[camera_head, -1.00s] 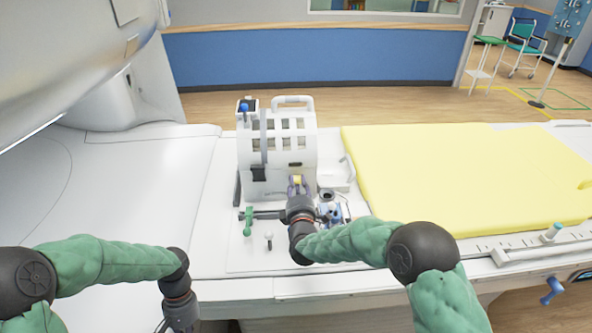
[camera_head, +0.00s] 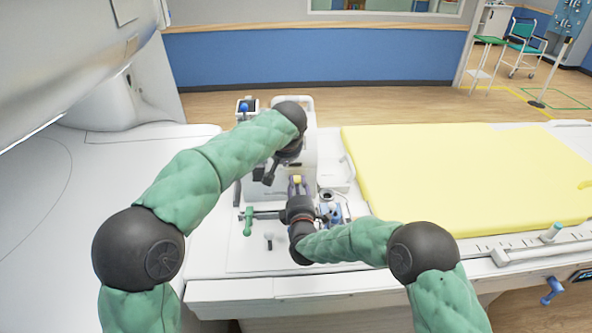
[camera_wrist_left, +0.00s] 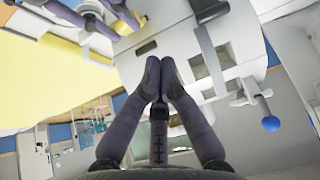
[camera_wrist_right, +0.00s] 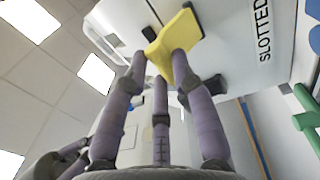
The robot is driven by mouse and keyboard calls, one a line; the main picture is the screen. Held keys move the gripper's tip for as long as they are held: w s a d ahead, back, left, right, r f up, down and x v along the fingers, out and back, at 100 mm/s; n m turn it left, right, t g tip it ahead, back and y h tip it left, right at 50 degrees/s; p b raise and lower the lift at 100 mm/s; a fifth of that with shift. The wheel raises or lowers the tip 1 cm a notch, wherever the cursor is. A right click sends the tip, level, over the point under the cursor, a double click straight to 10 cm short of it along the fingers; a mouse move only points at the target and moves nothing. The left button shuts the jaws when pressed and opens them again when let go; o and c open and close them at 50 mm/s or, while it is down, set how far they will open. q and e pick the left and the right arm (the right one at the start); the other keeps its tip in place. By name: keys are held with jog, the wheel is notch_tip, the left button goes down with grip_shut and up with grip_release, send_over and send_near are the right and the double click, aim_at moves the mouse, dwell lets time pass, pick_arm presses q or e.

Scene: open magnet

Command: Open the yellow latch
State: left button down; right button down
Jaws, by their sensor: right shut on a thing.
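The yellow latch (camera_head: 297,179) is at the lower front of a white slotted housing (camera_head: 255,186). My right gripper (camera_head: 298,188) is on it; the right wrist view shows the fingers closed around the yellow latch (camera_wrist_right: 178,44). My left arm reaches over the table, its wrist in front of the housing and hiding most of its slotted face. In the left wrist view, the left gripper's fingertips (camera_wrist_left: 161,64) are together with nothing visible between them, near the housing's slots (camera_wrist_left: 205,65). The head view mostly hides the left fingers.
A green-handled lever (camera_head: 248,221) stands left of my right gripper. A blue knob (camera_head: 243,106) is at the housing's upper left. Small fittings (camera_head: 333,212) sit just right of my right gripper. A yellow mattress (camera_head: 450,180) covers the table to the right. The white table's left part is clear.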

pick_arm(q)
jog(key=d+r, duration=0.3)
send_over(296, 179)
jog(key=w, duration=0.3)
jog(key=shift+t, duration=0.4)
jog(key=f, duration=0.7)
jog(key=shift+s, duration=0.25)
jog(key=shift+f, duration=0.3)
jog(key=shift+s+f, duration=1.1)
jog(key=shift+f, duration=0.3)
pick_arm(e)
jog(key=shift+f, duration=0.4)
